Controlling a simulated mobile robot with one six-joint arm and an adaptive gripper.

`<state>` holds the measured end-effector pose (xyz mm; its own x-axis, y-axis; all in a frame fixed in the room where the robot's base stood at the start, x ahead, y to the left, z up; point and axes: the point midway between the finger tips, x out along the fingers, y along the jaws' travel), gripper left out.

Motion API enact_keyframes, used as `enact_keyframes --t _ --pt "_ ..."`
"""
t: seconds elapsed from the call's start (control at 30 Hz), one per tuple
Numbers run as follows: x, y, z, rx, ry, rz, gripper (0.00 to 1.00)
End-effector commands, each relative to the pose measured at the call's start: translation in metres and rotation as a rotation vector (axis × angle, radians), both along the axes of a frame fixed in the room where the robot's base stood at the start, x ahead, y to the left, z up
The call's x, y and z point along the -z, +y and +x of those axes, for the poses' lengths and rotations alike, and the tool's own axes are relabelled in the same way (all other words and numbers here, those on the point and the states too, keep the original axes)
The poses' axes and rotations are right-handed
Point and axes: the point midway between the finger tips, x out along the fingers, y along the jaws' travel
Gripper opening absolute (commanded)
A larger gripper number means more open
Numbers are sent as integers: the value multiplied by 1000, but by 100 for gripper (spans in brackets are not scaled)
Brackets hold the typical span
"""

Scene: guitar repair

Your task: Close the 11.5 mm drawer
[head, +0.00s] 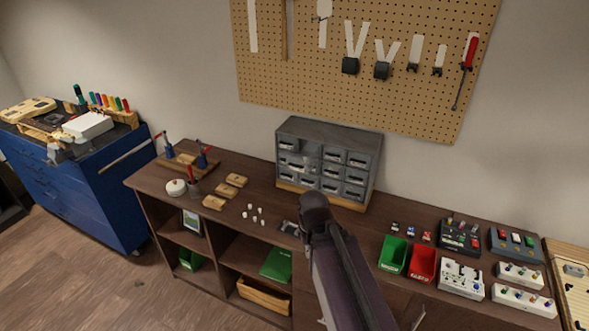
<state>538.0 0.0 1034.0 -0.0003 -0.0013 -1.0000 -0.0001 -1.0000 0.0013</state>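A grey cabinet of small labelled drawers (329,128) stands on the brown workbench against the wall. One drawer in the upper rows, left of the middle (311,153), appears to stick out from the front; the other drawer fronts look flush. The labels are too small to read, so I cannot tell which one is marked 11.5 mm. My dark arm rises from the bottom of the view and its upper end is in front of the bench, just below the cabinet. My gripper cannot be made out.
Small wooden blocks (214,202) and white knobs (255,214) lie left of the cabinet. A pegboard (400,45) hangs above. Bare bench shows right of the cabinet.

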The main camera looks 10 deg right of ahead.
Motion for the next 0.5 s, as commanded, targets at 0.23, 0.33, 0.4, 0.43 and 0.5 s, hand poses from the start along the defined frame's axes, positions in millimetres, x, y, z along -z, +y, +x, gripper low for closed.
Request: enact_keyframes --t 0.23,0.33,0.4,0.43,0.5 --pt "0 0 0 0 0 0 0" --pt "1 0 0 -4 -1 -3 0" --pt "2 -1 2 -17 -5 -13 0" --pt "2 -1 3 -26 -8 -20 0" --pt "5 -3 6 -58 -17 -46 0"
